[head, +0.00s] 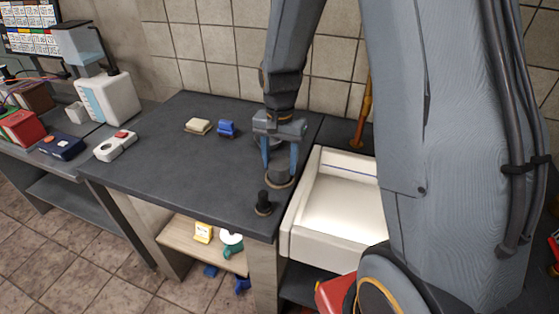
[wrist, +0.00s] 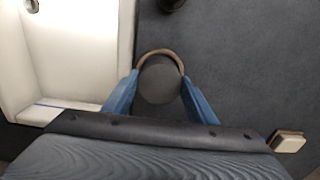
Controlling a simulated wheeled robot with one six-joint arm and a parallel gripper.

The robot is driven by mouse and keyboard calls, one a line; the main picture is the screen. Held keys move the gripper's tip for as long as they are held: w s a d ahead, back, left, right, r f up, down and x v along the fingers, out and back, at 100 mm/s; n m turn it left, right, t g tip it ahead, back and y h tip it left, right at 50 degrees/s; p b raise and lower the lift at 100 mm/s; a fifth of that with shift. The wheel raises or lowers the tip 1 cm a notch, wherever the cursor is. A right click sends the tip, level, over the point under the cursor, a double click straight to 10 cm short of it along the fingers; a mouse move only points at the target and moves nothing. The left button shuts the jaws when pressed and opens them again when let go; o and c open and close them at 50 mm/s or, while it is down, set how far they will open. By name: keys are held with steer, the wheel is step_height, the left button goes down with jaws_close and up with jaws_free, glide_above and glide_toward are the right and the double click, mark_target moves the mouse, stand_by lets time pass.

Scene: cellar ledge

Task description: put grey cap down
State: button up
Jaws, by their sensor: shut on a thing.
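The grey cap (wrist: 158,82) is a round dark grey piece with a brownish rim, between my fingertips in the wrist view. In the head view the grey cap (head: 277,176) is low over the dark ledge (head: 160,150), near its right end beside the white sink. My gripper (head: 280,165) points down and is shut on the cap; its blue fingers (wrist: 160,92) sit on either side of it. I cannot tell whether the cap touches the ledge.
A black knob-like piece (head: 264,203) stands near the ledge's front edge, close to my gripper. A white sink (head: 335,205) adjoins on the right. A blue block (head: 227,129) and a cream sponge-like block (head: 198,126) lie further back. The ledge's left middle is clear.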

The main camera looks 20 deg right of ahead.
steer(key=shift+f, duration=0.55)
steer(key=o, duration=1.5)
steer(key=shift+c, duration=0.2)
